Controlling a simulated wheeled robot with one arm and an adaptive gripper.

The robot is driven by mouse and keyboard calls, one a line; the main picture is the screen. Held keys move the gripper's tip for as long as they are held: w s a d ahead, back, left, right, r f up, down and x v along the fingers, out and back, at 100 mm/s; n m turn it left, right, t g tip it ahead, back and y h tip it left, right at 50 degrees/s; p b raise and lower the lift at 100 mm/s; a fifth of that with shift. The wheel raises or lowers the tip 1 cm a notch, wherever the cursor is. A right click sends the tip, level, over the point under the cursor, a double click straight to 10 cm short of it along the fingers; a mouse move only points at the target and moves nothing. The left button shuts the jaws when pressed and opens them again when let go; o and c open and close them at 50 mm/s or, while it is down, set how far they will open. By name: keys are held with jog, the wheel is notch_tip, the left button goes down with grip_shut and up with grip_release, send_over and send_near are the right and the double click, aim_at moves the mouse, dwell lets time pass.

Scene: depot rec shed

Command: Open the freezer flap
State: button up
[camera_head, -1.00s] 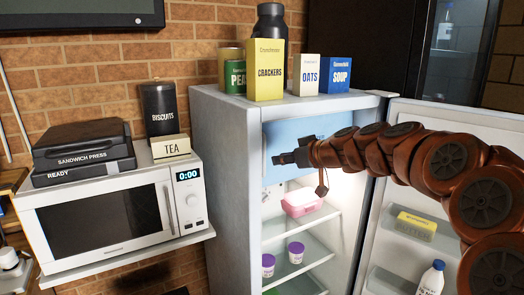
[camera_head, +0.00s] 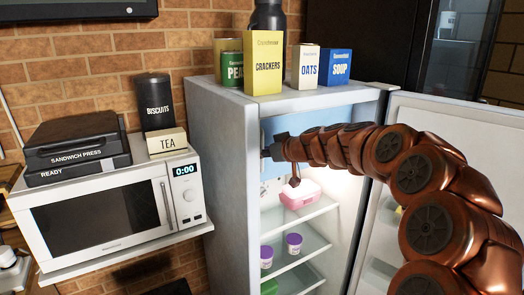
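The freezer flap (camera_head: 308,119) is a pale blue panel at the top inside the open fridge (camera_head: 222,165). It appears closed, though my arm crosses in front and hides much of its lower part. My gripper (camera_head: 270,151) is at the left end of my arm, at the flap's lower left, close to the fridge's left inner wall. I cannot tell whether it touches the flap or wall. Its fingers are small and dark, and their opening does not show clearly. The fridge door (camera_head: 450,130) stands open on the right, partly hidden by my arm.
A pink container (camera_head: 300,198) sits on the shelf just below my arm, with purple-lidded tubs (camera_head: 294,243) lower down. Crackers (camera_head: 264,65), oats (camera_head: 305,65), soup (camera_head: 336,67) and other goods stand on top. A microwave (camera_head: 100,210) is at the left.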

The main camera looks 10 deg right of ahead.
jog(key=shift+w+a, duration=0.1)
jog(key=shift+a, duration=0.05)
jog(key=shift+c, duration=0.5)
grip_shut()
